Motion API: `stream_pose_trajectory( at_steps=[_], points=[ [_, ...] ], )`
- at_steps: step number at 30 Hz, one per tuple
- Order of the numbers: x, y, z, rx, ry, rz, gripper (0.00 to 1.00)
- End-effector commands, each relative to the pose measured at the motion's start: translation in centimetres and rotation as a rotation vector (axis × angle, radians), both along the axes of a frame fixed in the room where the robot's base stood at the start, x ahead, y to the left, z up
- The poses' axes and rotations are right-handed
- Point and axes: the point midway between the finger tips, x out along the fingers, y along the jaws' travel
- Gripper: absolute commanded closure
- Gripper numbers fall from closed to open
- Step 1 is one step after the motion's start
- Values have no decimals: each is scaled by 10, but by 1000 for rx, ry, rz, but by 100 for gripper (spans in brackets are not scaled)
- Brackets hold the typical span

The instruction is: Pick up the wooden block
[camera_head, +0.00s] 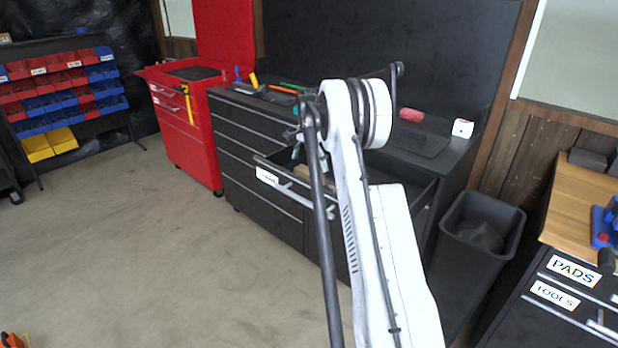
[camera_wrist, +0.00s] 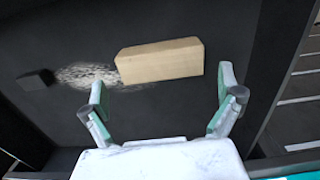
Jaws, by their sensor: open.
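The wooden block (camera_wrist: 160,60) is a pale tan, long block lying on the dark floor of an open drawer (camera_head: 405,178). In the head view only a small tan part of the block (camera_head: 301,172) shows, with my arm hiding much of the drawer. My gripper (camera_wrist: 163,90) is open and empty, with its teal-and-grey fingers spread to about the block's width or wider. In the wrist view the block lies just beyond the fingertips, between their lines. No contact shows.
A dark bin (camera_head: 480,235) stands right of the black cabinet (camera_head: 255,150). A red tool cart (camera_head: 190,135) stands to its left.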

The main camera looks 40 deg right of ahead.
Motion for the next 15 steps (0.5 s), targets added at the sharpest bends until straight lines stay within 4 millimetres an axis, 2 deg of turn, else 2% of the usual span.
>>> stream_pose_trajectory(
  at_steps=[5, 10, 15],
  points=[
    [0, 1, -16, 0, 0, 0, 0],
    [0, 2, -41, 0, 0, 0, 0],
    [0, 2, -50, 0, 0, 0, 0]
  ],
)
